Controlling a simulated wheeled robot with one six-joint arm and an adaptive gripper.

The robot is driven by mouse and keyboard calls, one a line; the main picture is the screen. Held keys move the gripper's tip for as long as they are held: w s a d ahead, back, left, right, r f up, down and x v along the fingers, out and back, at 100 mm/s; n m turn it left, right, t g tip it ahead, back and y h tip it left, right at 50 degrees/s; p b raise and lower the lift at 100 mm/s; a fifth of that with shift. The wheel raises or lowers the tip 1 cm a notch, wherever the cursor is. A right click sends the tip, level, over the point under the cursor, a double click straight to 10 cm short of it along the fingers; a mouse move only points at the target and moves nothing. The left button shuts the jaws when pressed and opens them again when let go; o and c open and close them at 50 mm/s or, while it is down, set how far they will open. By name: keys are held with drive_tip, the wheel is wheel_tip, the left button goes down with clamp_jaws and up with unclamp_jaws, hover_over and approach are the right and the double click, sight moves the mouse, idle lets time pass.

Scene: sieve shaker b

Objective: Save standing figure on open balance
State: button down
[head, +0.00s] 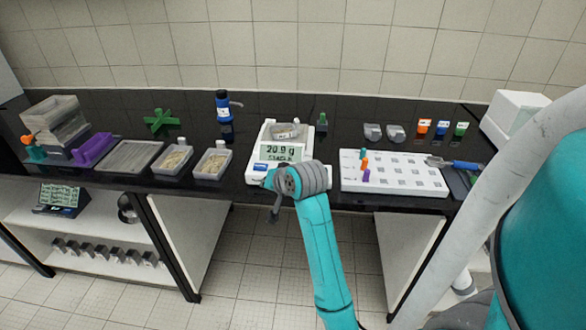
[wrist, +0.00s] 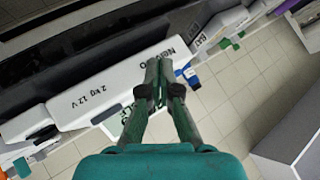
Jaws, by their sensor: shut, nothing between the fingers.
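The white balance (head: 262,140) stands on the black bench near the middle. A small clear dish (head: 286,131) sits on its pan. Its lit display (head: 281,152) seems to read about 20.9 g, with a smaller line below too small to be sure of. In the wrist view, my gripper (wrist: 157,66) is shut and empty, its fingertips together over or close to a white lettered body (wrist: 110,82), likely the balance. Whether they touch it cannot be told. In the head view, my wrist covers the balance's lower front and mostly hides the gripper.
Two trays of grain (head: 172,162) and an empty grey tray (head: 115,157) lie left of the balance. A white peg board (head: 412,181) lies to the right. A narrow strip of bench separates balance and board.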

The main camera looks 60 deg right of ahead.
drive_tip(key=s+d+r+m+g, duration=0.1)
drive_tip(key=s+d+r+m, duration=0.1)
drive_tip(key=d+r, duration=0.7)
wheel_tip(320, 180, up, 4)
drive_tip(key=shift+s+d+f, duration=0.2)
drive_tip(key=shift+s+d, duration=0.05)
drive_tip(key=shift+s, duration=0.6)
drive_tip(key=shift+f, duration=4.4)
drive_tip(key=shift+f, duration=0.1)
drive_tip(key=shift+f, duration=0.35)
drive_tip(key=shift+f, duration=0.45)
drive_tip(key=shift+r, duration=0.9)
